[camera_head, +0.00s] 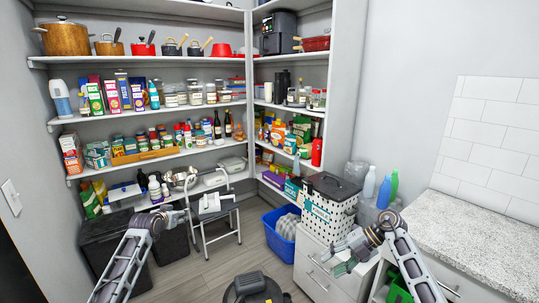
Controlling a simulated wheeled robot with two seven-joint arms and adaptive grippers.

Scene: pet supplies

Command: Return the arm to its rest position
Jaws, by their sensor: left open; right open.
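My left arm comes in from the bottom left. Its gripper (184,215) is open and empty, in front of the dark bins and beside a small metal step stool (214,212). My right arm comes in from the bottom right and bends to the left. Its gripper (338,260) is open and empty, in front of the white drawer cabinet (312,272). I cannot tell whether it touches the cabinet. The fine shape of both sets of fingertips is small and hard to make out.
Corner shelves (150,58) hold pots, boxes, jars and bottles. A dotted white basket (325,215) stands on the cabinet, with a blue bin (276,243) beside it. A speckled counter (480,235) is at right. Dark bins (108,240) stand at left. Some wood floor is free between.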

